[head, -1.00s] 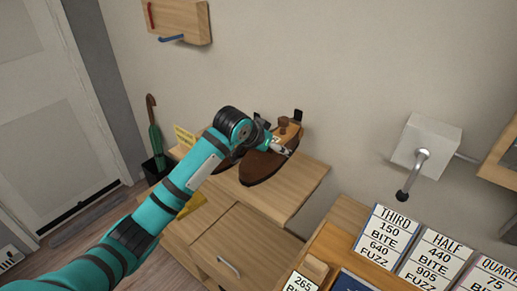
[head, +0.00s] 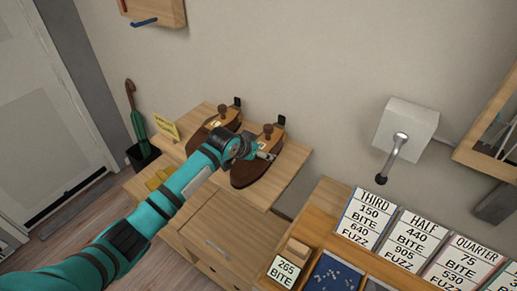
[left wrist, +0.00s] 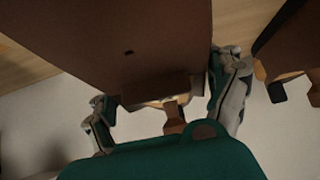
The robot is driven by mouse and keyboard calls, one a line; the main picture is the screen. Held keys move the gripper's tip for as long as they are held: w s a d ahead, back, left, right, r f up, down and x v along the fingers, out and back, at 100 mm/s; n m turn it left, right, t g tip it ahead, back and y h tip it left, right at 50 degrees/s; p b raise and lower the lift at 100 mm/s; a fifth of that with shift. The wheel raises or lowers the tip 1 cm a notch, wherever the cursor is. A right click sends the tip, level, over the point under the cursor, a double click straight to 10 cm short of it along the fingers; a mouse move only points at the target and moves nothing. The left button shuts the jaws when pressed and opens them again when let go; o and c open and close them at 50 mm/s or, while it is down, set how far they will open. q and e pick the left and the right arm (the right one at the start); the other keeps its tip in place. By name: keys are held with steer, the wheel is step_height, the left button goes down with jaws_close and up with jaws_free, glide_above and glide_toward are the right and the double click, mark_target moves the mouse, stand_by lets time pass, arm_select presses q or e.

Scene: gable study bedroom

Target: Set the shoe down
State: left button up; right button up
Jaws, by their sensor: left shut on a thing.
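A brown shoe (head: 252,173) with a wooden knob (head: 267,130) and a black tab at its back is at the wooden cabinet top (head: 290,165). My left gripper (head: 264,154) is shut on this shoe. In the left wrist view its fingers (left wrist: 168,103) stand on either side of the shoe's dark brown body (left wrist: 130,40). I cannot tell whether the sole touches the cabinet top. A second, similar shoe (head: 196,136) stands just to the left, partly hidden by my arm; part of it also shows in the left wrist view (left wrist: 290,35). My right gripper is not in view.
A small yellow sign (head: 165,127) stands at the cabinet's left back. A desk (head: 322,215) with number cards (head: 360,218) and a blue tray (head: 336,272) is at the right. A wall-mounted grey box (head: 408,125) with a crank is above it. The cabinet's front right corner is bare.

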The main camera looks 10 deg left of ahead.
arm_select(q)
steer(key=shift+r, duration=0.15)
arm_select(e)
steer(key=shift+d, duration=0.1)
arm_select(q)
steer(key=o, duration=1.3)
steer(key=shift+o, duration=0.8)
steer(key=b+v, duration=0.1)
steer(key=v, duration=0.9)
steer(key=shift+s+r+b, duration=0.15)
steer(key=shift+s+b, duration=0.05)
steer(key=shift+b, duration=0.15)
steer(key=shift+s+a+r, duration=0.25)
steer(key=shift+s+r, duration=0.2)
steer(key=shift+r, duration=0.05)
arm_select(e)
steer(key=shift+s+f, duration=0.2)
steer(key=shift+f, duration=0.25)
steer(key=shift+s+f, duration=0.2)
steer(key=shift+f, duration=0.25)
